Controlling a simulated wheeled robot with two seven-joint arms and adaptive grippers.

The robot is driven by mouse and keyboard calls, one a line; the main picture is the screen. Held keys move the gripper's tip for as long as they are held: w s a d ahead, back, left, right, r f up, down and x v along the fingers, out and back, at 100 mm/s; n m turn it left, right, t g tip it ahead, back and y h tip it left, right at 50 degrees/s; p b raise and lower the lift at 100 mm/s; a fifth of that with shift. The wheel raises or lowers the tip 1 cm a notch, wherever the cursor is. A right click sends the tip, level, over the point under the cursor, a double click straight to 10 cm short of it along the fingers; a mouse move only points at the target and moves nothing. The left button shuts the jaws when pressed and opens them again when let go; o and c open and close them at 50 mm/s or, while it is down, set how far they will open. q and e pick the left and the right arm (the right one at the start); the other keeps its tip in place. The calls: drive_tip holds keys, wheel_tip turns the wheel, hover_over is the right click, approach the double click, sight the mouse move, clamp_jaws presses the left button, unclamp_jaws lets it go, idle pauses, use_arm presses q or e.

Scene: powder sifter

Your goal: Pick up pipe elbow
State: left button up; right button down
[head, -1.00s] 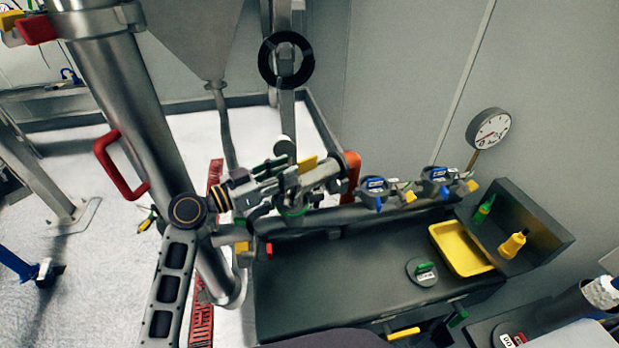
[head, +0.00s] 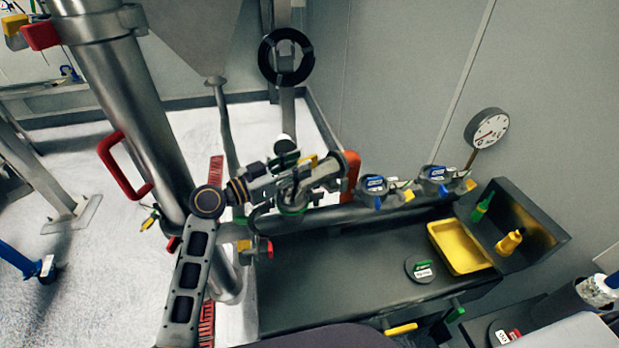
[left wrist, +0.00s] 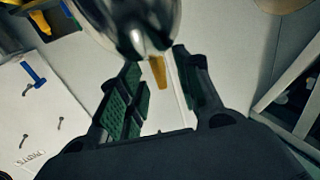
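The gripper and arm partly hide this piece. In the left wrist view, the left gripper (left wrist: 158,68) has its green-padded fingers spread with a gap between them. A shiny, blurred metal part (left wrist: 135,18) is at the fingertips; I cannot tell if it touches them or is the elbow. My right gripper cannot be made out.
A large steel column (head: 125,110) with a red handle stands left. The bench (head: 330,285) has clear room in front. A yellow tray (head: 449,252) and black bin (head: 540,225) are on the right.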

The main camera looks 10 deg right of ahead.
sight(317, 155)
use_arm(q)
drive_tip(key=shift+r+p+x, duration=0.25)
drive_tip(key=shift+p+x, duration=0.3)
drive_tip(key=shift+x, duration=0.6)
drive_tip(key=shift+p+x, duration=0.3)
drive_tip(key=shift+x, duration=0.6)
drive_tip(key=shift+f, duration=0.1)
clamp_jaws()
